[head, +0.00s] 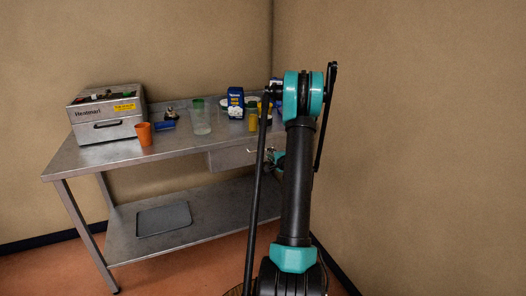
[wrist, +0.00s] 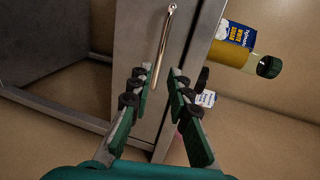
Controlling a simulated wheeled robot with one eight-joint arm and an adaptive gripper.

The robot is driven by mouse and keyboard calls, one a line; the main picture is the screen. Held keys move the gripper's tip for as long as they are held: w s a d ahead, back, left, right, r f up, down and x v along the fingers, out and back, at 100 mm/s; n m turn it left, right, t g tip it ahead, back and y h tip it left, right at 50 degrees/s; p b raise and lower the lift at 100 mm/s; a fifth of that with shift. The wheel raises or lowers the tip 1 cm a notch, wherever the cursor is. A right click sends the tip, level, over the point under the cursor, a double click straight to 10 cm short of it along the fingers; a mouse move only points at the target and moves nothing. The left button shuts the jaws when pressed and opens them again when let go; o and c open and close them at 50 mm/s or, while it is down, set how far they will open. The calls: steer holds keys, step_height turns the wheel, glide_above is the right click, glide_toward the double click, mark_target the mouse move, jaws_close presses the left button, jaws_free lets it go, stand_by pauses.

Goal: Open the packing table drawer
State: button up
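The steel packing table (head: 105,158) stands against the back wall. Its drawer (head: 226,158) hangs under the top on the right and looks shut; my arm hides part of its front. In the wrist view the drawer front (wrist: 134,45) shows with its bar handle (wrist: 163,42) running nearly lengthwise up the picture. My gripper (wrist: 158,78) is open, its green fingers on either side of the handle's lower end. I cannot tell whether either finger touches the handle. In the head view my gripper is mostly hidden behind my arm.
On the tabletop are a metal box appliance (head: 108,128), an orange cup (head: 144,134), a clear cup (head: 200,118), a blue package (head: 235,103) and a yellow jar (head: 253,119). A grey tray (head: 164,219) lies on the lower shelf. A wall (head: 420,130) closes off the right side.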

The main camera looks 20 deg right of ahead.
steer(key=x, duration=0.9)
jaws_close()
